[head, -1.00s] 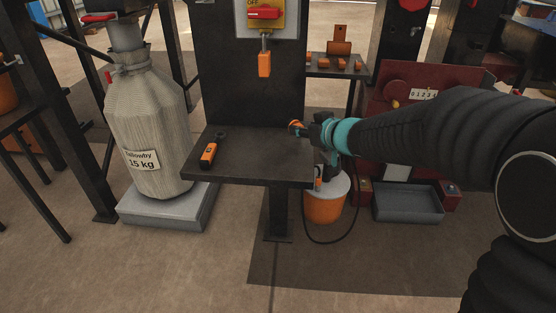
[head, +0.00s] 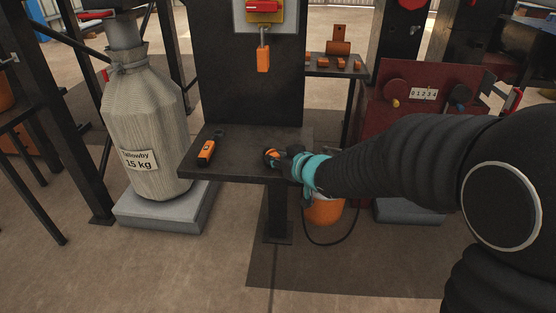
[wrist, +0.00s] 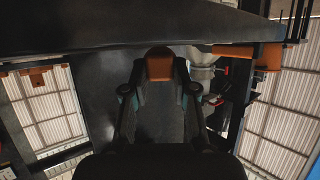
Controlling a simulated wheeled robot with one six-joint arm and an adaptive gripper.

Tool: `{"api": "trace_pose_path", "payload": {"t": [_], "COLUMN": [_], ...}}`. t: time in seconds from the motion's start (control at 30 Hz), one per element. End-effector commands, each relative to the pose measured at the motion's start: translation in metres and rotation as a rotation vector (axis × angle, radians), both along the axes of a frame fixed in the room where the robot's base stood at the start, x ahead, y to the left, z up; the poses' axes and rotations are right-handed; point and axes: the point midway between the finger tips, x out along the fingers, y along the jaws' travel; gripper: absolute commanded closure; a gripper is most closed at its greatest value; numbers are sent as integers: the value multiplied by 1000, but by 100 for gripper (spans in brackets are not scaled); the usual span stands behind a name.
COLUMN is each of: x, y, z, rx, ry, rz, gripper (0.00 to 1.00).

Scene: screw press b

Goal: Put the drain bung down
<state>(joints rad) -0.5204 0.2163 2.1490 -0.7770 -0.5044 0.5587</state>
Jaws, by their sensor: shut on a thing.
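The drain bung (head: 272,156) is a small orange and dark piece at the tip of my gripper (head: 278,160). It is at or just above the dark shelf (head: 235,163); I cannot tell whether it touches. In the wrist view the orange bung (wrist: 159,66) sits between the two fingertips of my gripper (wrist: 160,85), which are shut on it. My wrist hides part of the shelf's right end.
An orange and black hand tool (head: 206,151) lies on the shelf's left part. An orange padlock (head: 263,60) hangs above the shelf. A sack (head: 142,125) stands on a grey platform at left. An orange bucket (head: 325,212) stands below my wrist. The shelf's middle is clear.

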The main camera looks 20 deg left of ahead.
Motion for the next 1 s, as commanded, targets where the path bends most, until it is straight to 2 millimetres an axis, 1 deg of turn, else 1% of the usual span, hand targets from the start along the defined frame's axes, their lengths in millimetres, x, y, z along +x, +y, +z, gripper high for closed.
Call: {"api": "trace_pose_path", "payload": {"t": [0.13, 0.27, 0.3, 0.4, 0.67, 0.77, 0.87, 1.0], "x": [0, 0, 0, 0, 0, 0, -4, -17], "y": [0, 0, 0, 0, 0, 0, -6, -23], "z": [1, -3, -3, -2, -2, 2, 6, 15], "rx": [1, 0, 0, 0, 0, 1, 1, 1], "ry": [-1, 0, 0, 0, 0, -1, -1, -3], "rz": [0, 0, 0, 0, 0, 0, -1, -1], "gripper": [100, 100, 71, 48, 48, 48, 48, 48]}}
